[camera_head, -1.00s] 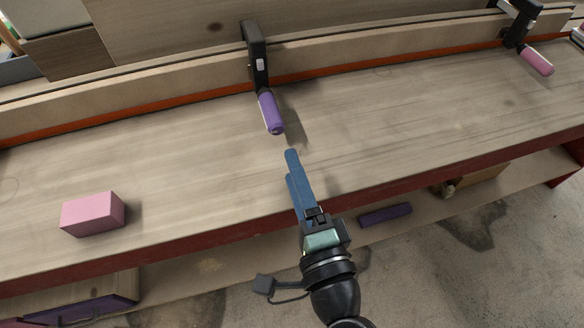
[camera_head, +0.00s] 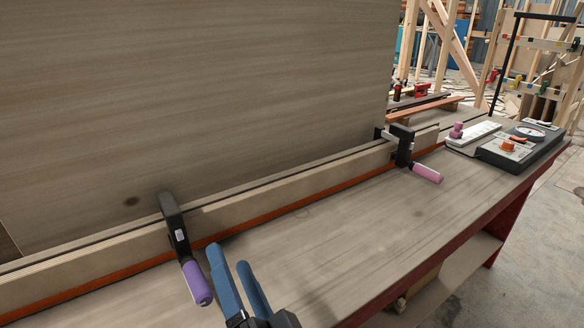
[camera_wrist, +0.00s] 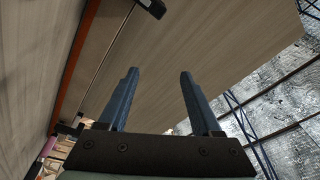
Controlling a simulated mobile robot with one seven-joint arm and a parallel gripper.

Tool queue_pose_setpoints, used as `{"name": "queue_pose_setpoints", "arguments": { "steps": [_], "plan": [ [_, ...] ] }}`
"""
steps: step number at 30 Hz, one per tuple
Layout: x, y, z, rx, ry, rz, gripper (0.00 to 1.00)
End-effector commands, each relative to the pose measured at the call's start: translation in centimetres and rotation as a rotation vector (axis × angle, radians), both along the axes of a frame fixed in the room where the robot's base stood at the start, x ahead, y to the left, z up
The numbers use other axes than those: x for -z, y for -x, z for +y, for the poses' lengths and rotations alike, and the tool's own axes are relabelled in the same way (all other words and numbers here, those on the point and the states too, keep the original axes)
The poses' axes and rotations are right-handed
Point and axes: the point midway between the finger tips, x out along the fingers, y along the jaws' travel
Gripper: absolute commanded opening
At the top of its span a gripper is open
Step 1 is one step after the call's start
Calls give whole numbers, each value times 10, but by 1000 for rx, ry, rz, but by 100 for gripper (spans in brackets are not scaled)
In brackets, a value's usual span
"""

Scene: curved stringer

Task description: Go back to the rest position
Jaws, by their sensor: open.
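My gripper (camera_head: 240,283) shows at the bottom of the head view, with its two blue fingers apart and nothing between them. It is over the workbench (camera_head: 350,235), just right of the clamp with the purple handle (camera_head: 197,283); I cannot tell whether they touch. In the wrist view my gripper (camera_wrist: 157,90) also has its fingers spread and empty. A dark clamp part (camera_wrist: 152,7) shows at the top of that view, beyond the fingers.
A second clamp with a pink handle (camera_head: 427,173) grips the rail (camera_head: 300,194) farther right. A large wooden panel (camera_head: 200,90) stands behind the rail. A black tool case (camera_head: 523,145) lies at the bench's far end. The bench middle is clear.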

Motion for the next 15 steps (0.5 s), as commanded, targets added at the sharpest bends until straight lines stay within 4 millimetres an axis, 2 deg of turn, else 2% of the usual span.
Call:
{"name": "queue_pose_setpoints", "arguments": {
  "steps": [1, 3, 6, 9, 15],
  "plan": [
    [-41, -10, -4, 59, 97, -119, 66],
    [-89, -17, -12, 156, 229, -259, 66],
    [-157, -16, -26, 316, 399, -442, 66],
    [-218, -3, -41, 480, 532, -592, 66],
    [-309, 40, -66, 784, 711, -802, 66]
  ]
}}
